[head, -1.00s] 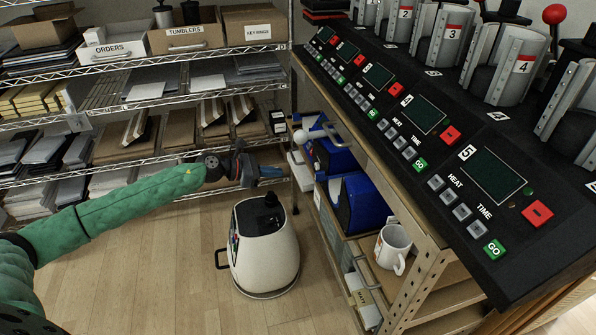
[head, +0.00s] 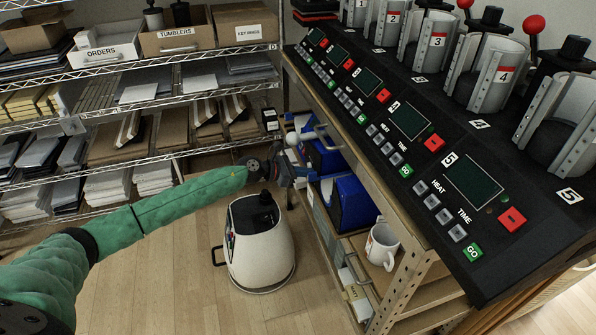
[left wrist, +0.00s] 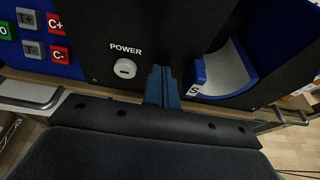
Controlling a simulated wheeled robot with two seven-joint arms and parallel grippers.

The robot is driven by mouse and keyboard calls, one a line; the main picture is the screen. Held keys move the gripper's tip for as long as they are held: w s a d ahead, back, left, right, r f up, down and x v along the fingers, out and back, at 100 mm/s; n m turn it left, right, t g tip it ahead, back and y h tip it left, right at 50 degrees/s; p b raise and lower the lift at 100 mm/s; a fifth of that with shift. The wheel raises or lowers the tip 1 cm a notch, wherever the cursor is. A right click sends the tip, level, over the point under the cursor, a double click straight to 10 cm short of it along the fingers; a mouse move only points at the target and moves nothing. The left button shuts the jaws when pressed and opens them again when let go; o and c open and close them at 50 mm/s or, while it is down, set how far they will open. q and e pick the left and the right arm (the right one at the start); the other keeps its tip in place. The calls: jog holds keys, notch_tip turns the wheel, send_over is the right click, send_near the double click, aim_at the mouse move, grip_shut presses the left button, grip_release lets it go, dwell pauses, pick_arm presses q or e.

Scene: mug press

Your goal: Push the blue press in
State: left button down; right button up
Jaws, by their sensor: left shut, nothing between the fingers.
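Two blue machines stand on the shelf below the bench top in the head view: a farther one (head: 325,156) and a nearer one with a rounded blue shape (head: 350,203). My left gripper (head: 296,170) is at the front of the farther blue press. In the left wrist view, the shut fingers (left wrist: 163,88) point at the press's black front panel (left wrist: 160,40), just right of the white POWER button (left wrist: 124,69). The blue curved part (left wrist: 226,75) is to their right. I cannot tell whether the fingertips touch the panel. My right gripper is not shown.
A white mug (head: 382,245) sits on the lower shelf. A cream-coloured machine (head: 260,240) stands on the floor below my arm. The wooden floor (head: 150,280) to the left is clear.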

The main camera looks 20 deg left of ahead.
aim_at(316, 168)
pick_arm(q)
jog(key=shift+w+d, duration=0.15)
jog(key=w+d, duration=0.1)
jog(key=d, duration=0.1)
jog(key=w+d, duration=0.1)
jog(key=shift+w+d+r, duration=0.1)
jog(key=shift+w+d, duration=0.2)
jog(key=shift+d, duration=0.1)
jog(key=shift+r, duration=0.1)
dwell(0.3)
